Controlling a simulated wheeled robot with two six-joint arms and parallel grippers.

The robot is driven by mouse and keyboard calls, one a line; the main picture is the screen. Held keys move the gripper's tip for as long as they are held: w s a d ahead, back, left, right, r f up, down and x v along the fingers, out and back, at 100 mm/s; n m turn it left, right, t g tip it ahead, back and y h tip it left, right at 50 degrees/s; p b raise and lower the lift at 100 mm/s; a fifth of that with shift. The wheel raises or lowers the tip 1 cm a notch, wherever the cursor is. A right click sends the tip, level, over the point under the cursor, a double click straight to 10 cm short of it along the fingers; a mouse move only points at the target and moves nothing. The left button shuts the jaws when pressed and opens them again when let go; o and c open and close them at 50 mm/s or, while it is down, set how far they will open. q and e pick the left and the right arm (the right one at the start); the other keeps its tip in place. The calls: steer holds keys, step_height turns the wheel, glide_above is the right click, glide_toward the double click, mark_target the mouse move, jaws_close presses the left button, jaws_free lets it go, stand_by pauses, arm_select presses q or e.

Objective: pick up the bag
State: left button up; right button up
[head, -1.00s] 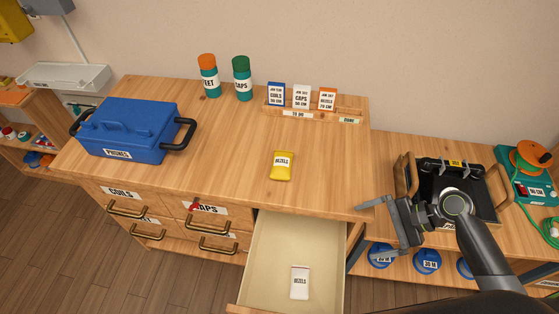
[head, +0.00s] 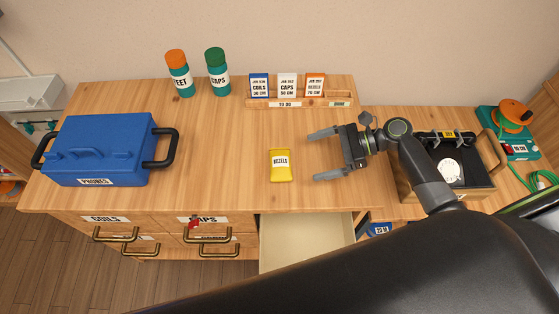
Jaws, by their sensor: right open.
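A small yellow bag (head: 281,172) labelled BEZELS lies flat on the wooden counter (head: 225,140), near its front edge. My right gripper (head: 318,155) is above the counter just right of the bag. Its two fingers are spread and point left toward the bag, with nothing between them. It does not touch the bag. My left gripper is not in view.
A blue PHONES box (head: 97,150) stands on the left. Two teal bottles and a card rack (head: 330,104) stand at the back. An open drawer (head: 300,240) juts out below the bag, partly behind my arm.

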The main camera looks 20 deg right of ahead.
mark_target(289, 162)
steer(key=x, duration=0.4)
steer(key=shift+a, duration=0.15)
steer(key=x, duration=0.1)
steer(key=p+x, duration=0.1)
steer(key=x, duration=0.2)
steer(key=shift+w+a+f, duration=0.2)
steer(key=shift+w+a, duration=0.1)
steer(key=shift+w, duration=0.05)
steer(key=shift+a+f, duration=0.2)
steer(key=shift+a, duration=0.15)
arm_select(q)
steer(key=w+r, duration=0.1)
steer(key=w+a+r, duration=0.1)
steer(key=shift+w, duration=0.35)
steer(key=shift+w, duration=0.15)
arm_select(e)
steer(key=c, duration=0.8)
steer(key=shift+o, duration=0.2)
steer(key=shift+d, duration=0.1)
